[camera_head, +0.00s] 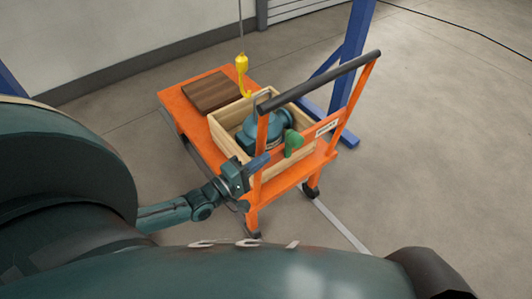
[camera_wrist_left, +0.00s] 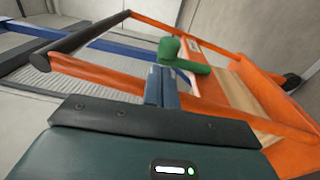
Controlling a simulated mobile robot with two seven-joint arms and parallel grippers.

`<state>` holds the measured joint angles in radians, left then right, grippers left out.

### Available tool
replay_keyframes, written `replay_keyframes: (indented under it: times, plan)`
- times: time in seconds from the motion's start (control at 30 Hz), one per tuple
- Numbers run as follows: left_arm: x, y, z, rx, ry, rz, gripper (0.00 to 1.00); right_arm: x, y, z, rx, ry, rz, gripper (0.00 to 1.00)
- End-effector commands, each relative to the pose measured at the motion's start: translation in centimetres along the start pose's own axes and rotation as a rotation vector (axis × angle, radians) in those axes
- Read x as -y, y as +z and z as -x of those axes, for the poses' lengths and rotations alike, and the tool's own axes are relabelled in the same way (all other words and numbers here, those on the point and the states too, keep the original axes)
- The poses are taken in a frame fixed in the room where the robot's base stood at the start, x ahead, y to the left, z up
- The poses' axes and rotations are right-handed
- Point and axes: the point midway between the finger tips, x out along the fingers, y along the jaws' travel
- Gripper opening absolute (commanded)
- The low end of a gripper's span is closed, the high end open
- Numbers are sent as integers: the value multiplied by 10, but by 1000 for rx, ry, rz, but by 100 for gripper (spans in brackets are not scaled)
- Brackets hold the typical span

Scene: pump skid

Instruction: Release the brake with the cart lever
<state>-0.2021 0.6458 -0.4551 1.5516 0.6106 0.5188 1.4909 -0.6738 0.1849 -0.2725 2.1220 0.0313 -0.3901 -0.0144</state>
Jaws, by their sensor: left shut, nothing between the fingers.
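The orange cart (camera_head: 283,183) stands on the floor with its black push handle (camera_head: 320,80) raised at the near right end. A green lever (camera_head: 293,141) sits on the cart's end frame, beside a white label. My left gripper (camera_head: 261,161) is shut and empty, at the orange upright just left of the lever. In the left wrist view the closed blue fingers (camera_wrist_left: 162,85) point toward the green lever (camera_wrist_left: 183,55), which shows just beyond their tips. I cannot tell whether they touch it. My right gripper is not in view.
A wooden crate (camera_head: 223,137) on the cart holds a blue-green pump (camera_head: 262,134). A brown wooden board (camera_head: 212,91) lies on the cart's far end. A yellow hook (camera_head: 242,73) hangs above the crate. A blue post (camera_head: 352,50) stands behind. Floor at the right is clear.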

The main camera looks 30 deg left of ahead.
Motion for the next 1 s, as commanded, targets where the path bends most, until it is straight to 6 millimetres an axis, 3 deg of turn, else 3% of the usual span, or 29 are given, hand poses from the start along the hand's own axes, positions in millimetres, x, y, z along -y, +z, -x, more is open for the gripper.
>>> replay_keyframes:
  times: [0.03,0.2,0.37,1.0]
  plan:
    - [-2,0,14,1,-4,2,0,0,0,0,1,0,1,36]
    - [-9,0,47,1,-2,0,0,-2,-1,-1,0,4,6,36]
    - [-14,0,66,0,0,1,0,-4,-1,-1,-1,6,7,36]
    - [-15,0,72,0,2,0,0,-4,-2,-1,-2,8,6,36]
